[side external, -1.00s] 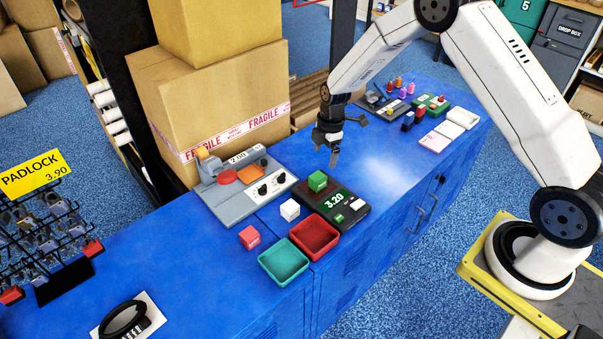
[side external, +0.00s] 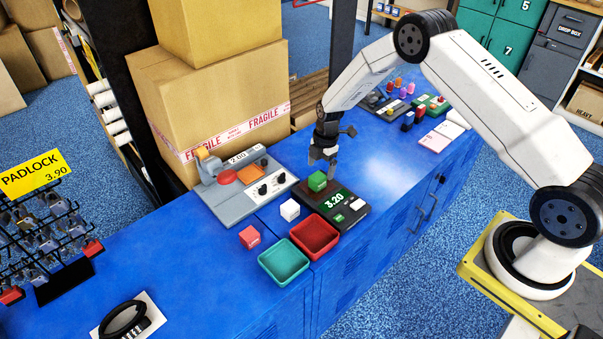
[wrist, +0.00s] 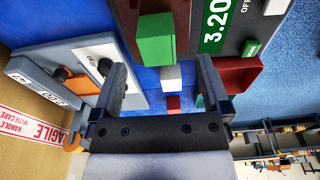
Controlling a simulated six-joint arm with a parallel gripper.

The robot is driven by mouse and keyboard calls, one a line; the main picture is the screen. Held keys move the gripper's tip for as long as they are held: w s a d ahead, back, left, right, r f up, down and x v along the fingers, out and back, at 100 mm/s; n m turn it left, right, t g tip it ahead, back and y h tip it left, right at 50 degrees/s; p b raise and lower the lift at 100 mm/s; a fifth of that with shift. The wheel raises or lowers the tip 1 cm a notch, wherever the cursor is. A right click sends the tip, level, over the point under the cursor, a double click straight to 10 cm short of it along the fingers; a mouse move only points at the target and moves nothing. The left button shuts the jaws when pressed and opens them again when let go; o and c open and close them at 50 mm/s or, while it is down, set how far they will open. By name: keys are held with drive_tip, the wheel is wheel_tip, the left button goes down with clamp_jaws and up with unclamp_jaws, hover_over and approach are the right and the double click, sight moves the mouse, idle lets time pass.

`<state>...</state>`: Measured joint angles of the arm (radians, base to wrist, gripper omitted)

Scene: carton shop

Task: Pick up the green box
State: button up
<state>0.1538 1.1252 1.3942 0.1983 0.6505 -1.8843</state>
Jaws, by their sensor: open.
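The green box (side external: 317,181) sits on the dark plate of a black scale whose display (side external: 335,199) reads 3.20. My gripper (side external: 323,168) is just behind and above the green box in the side view, fingers pointing down. In the wrist view, the green box (wrist: 156,38) lies beyond the fingertips, roughly between their lines. My gripper (wrist: 160,75) is open with nothing between its fingers there. It is apart from the box in the wrist view; the exact gap is hard to tell in the side view.
A white cube (side external: 290,210) and a red cube (side external: 250,237) stand left of the scale. A red tray (side external: 334,236) and a teal tray (side external: 284,280) are in front. A grey device (side external: 232,203) and large cartons (side external: 190,110) stand behind.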

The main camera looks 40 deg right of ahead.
sight(318, 176)
drive_tip(key=shift+w+a+f, duration=0.1)
drive_tip(key=shift+a+f, duration=0.15)
drive_tip(key=shift+f, duration=1.05)
drive_tip(key=shift+w+a+f, duration=0.1)
drive_tip(key=shift+a+f, duration=0.1)
drive_tip(key=shift+f, duration=1.1)
clamp_jaws()
